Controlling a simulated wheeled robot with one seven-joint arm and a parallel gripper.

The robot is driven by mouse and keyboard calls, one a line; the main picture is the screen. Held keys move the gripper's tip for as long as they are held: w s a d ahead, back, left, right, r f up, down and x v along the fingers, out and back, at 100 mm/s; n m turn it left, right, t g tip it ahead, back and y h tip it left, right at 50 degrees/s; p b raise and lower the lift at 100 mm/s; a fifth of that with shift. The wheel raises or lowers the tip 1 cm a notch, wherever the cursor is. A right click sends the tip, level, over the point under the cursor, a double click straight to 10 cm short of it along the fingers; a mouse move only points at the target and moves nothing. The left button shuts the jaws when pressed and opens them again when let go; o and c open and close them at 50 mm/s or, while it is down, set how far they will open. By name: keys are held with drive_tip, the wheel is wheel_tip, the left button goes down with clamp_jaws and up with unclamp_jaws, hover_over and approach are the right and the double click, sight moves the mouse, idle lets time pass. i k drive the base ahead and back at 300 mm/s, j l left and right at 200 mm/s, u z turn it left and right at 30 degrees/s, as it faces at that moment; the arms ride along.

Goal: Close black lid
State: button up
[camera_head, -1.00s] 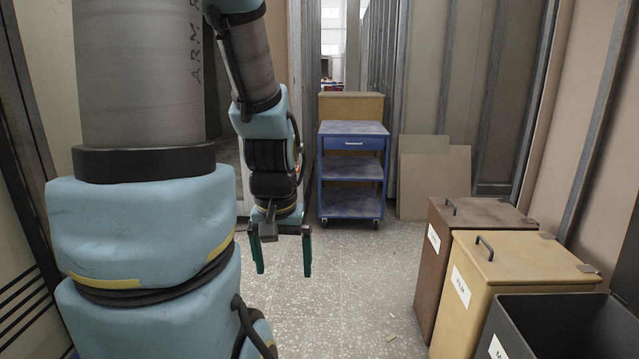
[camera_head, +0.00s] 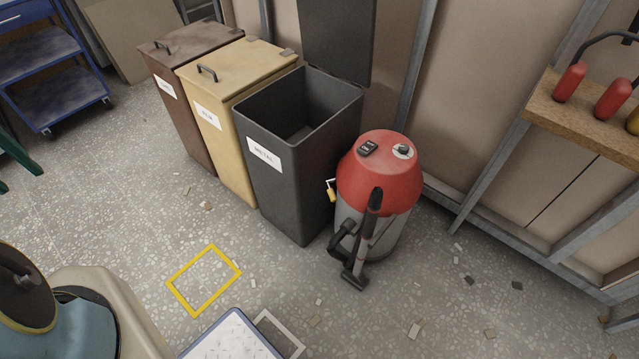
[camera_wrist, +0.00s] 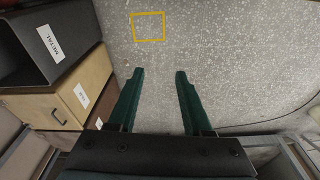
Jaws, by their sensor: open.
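The black lid (camera_head: 336,38) stands open and upright at the back edge of the black bin, near the wall; its top runs out of the head view. The black bin (camera_head: 297,170) carries a METAL label and its mouth is uncovered. The bin also shows at the upper left of the wrist view (camera_wrist: 62,72), where I cannot make out the lid. My gripper (camera_wrist: 159,74) is open and empty, with green fingers pointing over bare floor, apart from the bin. Only a bit of green finger shows at the head view's left edge.
A yellow bin (camera_head: 235,110) and a brown bin (camera_head: 172,100), both lidded, stand left of the black bin. A red and grey vacuum cleaner (camera_head: 380,175) stands close on its right. A blue cart (camera_head: 60,85) is at the far left. The floor in front is mostly clear.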

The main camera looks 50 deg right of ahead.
sight(337, 37)
drive_tip(key=z, duration=1.35)
